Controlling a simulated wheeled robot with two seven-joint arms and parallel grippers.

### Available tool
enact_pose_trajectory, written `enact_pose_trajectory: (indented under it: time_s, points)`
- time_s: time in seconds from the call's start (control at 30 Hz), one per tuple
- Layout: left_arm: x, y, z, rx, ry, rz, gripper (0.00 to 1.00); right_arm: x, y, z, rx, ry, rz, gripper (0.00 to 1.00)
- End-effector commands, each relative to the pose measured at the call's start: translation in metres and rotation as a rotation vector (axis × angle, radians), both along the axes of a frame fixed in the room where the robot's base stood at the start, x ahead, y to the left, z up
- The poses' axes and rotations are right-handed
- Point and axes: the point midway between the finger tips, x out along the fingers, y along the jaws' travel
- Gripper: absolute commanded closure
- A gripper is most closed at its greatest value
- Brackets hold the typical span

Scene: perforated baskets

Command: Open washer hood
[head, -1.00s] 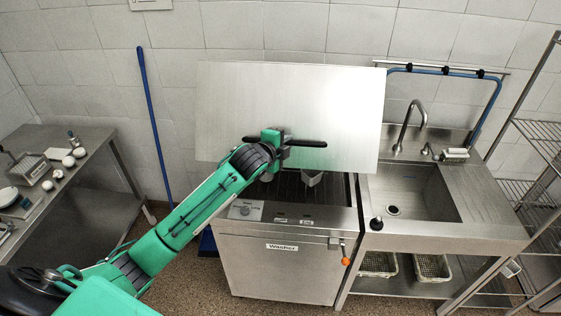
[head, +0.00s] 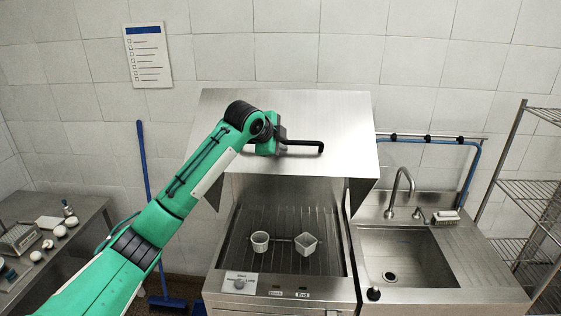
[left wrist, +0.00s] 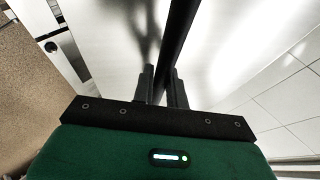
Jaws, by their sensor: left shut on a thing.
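The washer hood (head: 290,115) is a steel cover raised above the washer body (head: 330,290), with a clear gap under its front edge. Its black bar handle (head: 305,145) runs across the front face. My left gripper (head: 281,146) is shut on the left part of that handle. In the left wrist view the two dark fingers (left wrist: 161,86) close around the black bar, with the shiny hood panel behind it. My right gripper is not in view.
A sink (head: 400,262) with a tap (head: 402,190) adjoins the washer on the right, and a wire shelf (head: 530,195) stands beyond it. A steel table (head: 60,270) with small items is at the left. A blue broom (head: 148,200) leans on the wall behind my arm.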

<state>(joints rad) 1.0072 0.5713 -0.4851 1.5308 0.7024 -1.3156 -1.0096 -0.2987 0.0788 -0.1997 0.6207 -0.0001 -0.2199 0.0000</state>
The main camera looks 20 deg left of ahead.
Motion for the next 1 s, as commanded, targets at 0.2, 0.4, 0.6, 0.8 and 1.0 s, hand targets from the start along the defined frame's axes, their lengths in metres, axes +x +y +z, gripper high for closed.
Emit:
enact_pose_trajectory:
  time_s: [0.2, 0.4, 0.6, 0.8, 1.0]
  points:
    - [0.011, 0.004, 0.020, 0.000, -0.002, 0.002, 1.00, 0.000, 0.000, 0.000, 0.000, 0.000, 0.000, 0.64]
    - [0.016, 0.005, 0.026, 0.001, -0.003, 0.002, 1.00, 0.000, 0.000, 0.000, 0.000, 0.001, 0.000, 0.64]
    - [0.016, 0.005, 0.027, 0.001, -0.002, 0.001, 1.00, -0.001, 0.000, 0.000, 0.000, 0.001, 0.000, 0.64]
    - [0.016, 0.005, 0.027, 0.000, -0.002, 0.000, 1.00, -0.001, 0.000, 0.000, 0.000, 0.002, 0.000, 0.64]
    - [0.016, 0.005, 0.027, 0.000, -0.002, 0.000, 0.64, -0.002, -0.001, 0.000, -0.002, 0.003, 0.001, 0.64]
